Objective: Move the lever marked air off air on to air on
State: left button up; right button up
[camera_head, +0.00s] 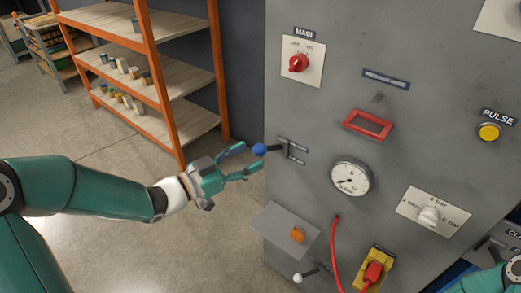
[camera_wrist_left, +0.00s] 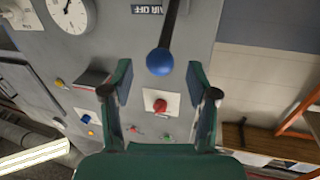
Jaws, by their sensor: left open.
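The lever is a dark arm with a blue ball knob (camera_head: 259,150), on a bracket (camera_head: 291,151) on the grey cabinet front. The knob points left towards my left gripper (camera_head: 250,157). The gripper is open, its fingertips close to the knob. In the left wrist view the blue knob (camera_wrist_left: 160,62) is centred just ahead of the open fingers (camera_wrist_left: 159,78), with no clear contact. An upside-down "AIR OFF" plate (camera_wrist_left: 147,9) is beside the lever's dark shaft. Of my right arm only a part shows at the lower right corner, without its gripper.
The cabinet also bears a red MAIN knob (camera_head: 298,62), a red frame (camera_head: 368,125), a gauge (camera_head: 351,178), a white selector (camera_head: 429,215) and a yellow button (camera_head: 489,131). A small shelf (camera_head: 275,229) juts out below the lever. An orange rack (camera_head: 161,80) stands behind left.

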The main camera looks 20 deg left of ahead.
aim_at(260, 150)
pick_arm(q)
jog(key=shift+x, duration=2.25)
grip_shut()
